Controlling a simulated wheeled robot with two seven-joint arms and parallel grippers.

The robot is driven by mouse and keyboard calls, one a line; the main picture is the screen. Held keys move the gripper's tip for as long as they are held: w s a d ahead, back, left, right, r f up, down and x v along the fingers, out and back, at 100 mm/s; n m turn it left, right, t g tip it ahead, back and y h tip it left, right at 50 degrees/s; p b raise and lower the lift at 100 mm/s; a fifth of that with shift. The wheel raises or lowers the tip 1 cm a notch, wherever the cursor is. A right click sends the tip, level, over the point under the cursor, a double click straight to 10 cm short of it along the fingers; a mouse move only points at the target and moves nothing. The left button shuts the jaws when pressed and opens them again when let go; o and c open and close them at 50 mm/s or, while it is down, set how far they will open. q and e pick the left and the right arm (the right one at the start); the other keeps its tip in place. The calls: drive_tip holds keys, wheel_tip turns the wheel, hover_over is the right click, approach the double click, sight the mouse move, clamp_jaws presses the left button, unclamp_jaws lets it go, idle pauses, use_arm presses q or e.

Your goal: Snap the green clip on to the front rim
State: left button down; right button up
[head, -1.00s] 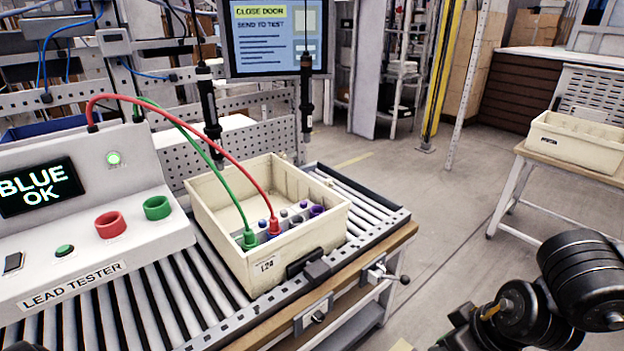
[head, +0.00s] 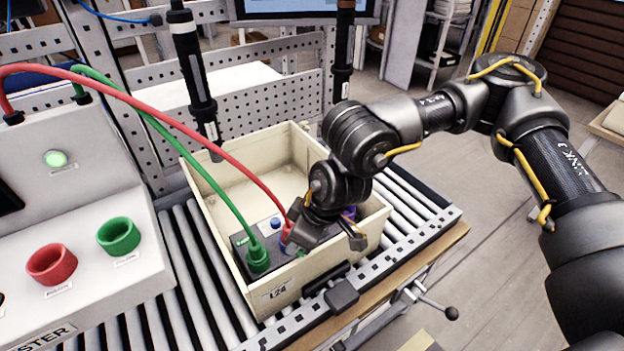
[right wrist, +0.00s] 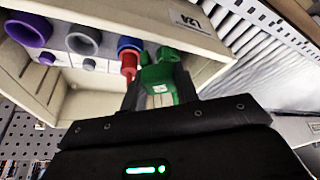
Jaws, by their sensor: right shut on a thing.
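I cannot tell whether the clip touches the rim. My left gripper is not in view.
A red plug (right wrist: 128,62) stands close beside the green clip, with blue, grey and purple sockets (right wrist: 84,40) in a row. Its red lead (head: 200,115) arches over the crate. The lead tester (head: 90,220) stands left. Two hanging dark tools (head: 195,75) are behind.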

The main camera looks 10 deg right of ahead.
drive_tip(key=shift+w+a, duration=0.15)
drive_tip(key=shift+w, duration=0.3)
drive_tip(key=shift+w+d+r+n+p, duration=0.35)
drive_tip(key=shift+r+n+p, duration=0.15)
drive_tip(key=shift+p, duration=0.15)
drive_tip(key=w+d+r+n+g+y+p, duration=0.1)
drive_tip(key=w+d+n+g+p, duration=0.15)
drive_tip(key=d+n+p, duration=0.3)
drive_tip(key=n+g+p, duration=0.2)
drive_tip(key=n+p, duration=0.1)
drive_tip(key=n, duration=0.1)
hover_over(359, 224)
drive_tip(key=shift+t, duration=0.25)
drive_tip(key=shift+d+f+n, duration=0.2)
drive_tip(key=shift+d+n, duration=0.15)
drive_tip(key=shift+d, duration=0.1)
drive_tip(key=shift+f+b, duration=1.9)
drive_tip(key=shift+f, duration=0.65)
drive_tip(key=shift+w, duration=0.1)
